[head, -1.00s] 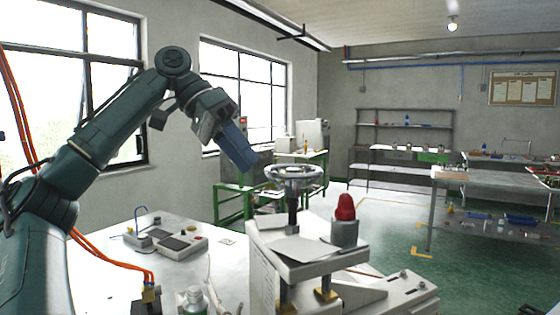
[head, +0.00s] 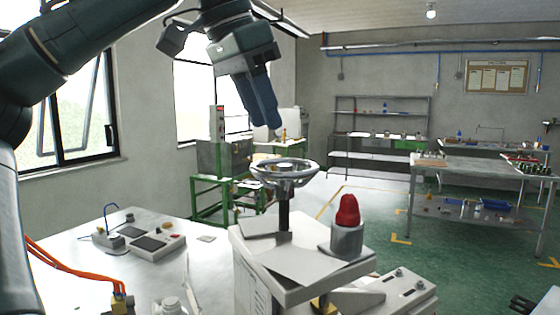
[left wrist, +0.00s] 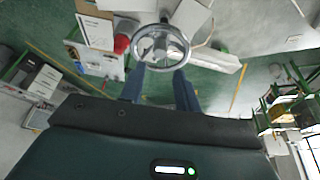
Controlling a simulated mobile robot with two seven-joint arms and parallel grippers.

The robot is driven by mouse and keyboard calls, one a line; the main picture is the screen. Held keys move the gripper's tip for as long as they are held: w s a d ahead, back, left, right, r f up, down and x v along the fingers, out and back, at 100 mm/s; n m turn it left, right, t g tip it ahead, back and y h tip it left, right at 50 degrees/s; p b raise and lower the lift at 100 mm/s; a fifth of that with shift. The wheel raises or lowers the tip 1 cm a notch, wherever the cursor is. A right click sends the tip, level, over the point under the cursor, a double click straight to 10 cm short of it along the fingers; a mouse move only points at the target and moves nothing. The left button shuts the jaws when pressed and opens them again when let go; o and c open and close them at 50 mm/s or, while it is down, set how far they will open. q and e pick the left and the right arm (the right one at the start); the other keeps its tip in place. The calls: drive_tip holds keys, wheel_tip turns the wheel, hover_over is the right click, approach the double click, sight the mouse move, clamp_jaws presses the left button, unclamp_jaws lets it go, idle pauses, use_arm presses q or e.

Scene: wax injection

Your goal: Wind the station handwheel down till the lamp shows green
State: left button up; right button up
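The station handwheel (head: 285,172) is a silver ring with spokes on a dark upright shaft, above the light grey station (head: 305,266). The lamp (head: 348,211) has a red dome on a grey base, right of the shaft. My left gripper (head: 268,122) hangs above and slightly left of the wheel, blue fingers pointing down, apart from it. In the left wrist view its fingers (left wrist: 158,78) stand apart with nothing between them; the wheel (left wrist: 161,46) lies beyond the tips and the red lamp (left wrist: 121,44) beside it. A dark shape at the bottom right corner of the head view may be my right gripper.
A control box (head: 150,243) and a bottle (head: 170,305) are on the white table at left. A green-framed stand (head: 210,190) is behind it. A workbench (head: 470,172) with parts stands at right. Green floor is open between station and workbench.

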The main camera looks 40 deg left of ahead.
sight(282, 165)
use_arm(q)
drive_tip(key=x, duration=0.8)
drive_tip(key=shift+w+f, duration=0.1)
drive_tip(key=shift+f, duration=0.2)
clamp_jaws()
drive_tip(key=shift+m, duration=0.3)
